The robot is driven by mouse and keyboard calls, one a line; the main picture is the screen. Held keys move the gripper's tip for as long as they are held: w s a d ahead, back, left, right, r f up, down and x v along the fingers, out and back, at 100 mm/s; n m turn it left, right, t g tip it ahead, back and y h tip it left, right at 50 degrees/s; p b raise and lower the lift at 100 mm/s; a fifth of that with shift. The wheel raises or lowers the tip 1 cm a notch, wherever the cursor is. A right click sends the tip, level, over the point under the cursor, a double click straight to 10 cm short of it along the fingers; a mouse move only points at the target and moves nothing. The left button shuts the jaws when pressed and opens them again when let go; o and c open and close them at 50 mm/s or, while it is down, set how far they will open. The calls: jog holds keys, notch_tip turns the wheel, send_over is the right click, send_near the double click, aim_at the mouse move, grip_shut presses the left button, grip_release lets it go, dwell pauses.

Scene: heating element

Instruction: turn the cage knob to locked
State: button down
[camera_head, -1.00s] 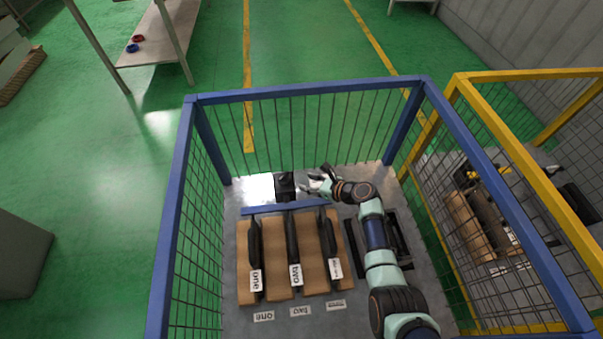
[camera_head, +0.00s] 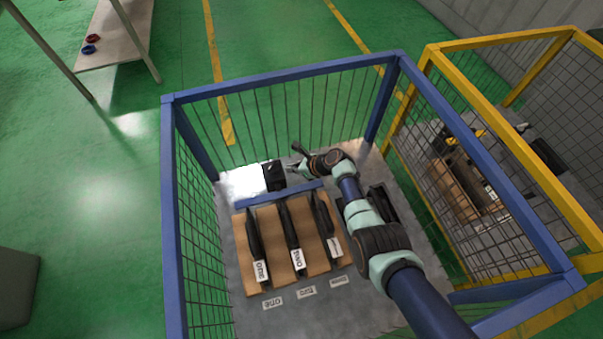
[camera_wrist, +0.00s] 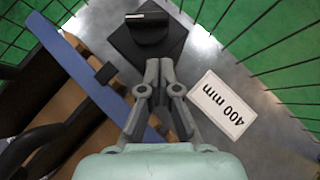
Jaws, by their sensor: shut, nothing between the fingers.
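The cage knob is a black box with a round dial and a pale pointer line. In the wrist view the knob (camera_wrist: 148,28) is at the top middle, just beyond my fingertips. In the head view the knob box (camera_head: 273,175) stands on the cage floor near the back. My gripper (camera_wrist: 159,64) is shut and empty, with its fingertips close to the near side of the knob box. I cannot tell whether they touch it. In the head view my gripper (camera_head: 294,166) is just right of the box.
A blue bar (camera_head: 280,194) crosses in front of the knob, over wooden boards (camera_head: 268,242) with black elements labelled one and two. A white "400 mm" label (camera_wrist: 221,104) lies right of my gripper. Blue cage walls (camera_head: 275,78) surround this area. A yellow cage (camera_head: 500,40) adjoins at right.

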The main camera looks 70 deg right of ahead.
aim_at(276, 163)
jog(key=w, duration=0.1)
jog(key=w+b, duration=0.1)
jog(key=w, duration=0.1)
jog(key=w+b, duration=0.1)
jog(key=shift+w+d+f, duration=0.2)
jog(key=shift+d, duration=0.2)
jog(key=shift+w, duration=0.1)
jog(key=shift+d, duration=0.2)
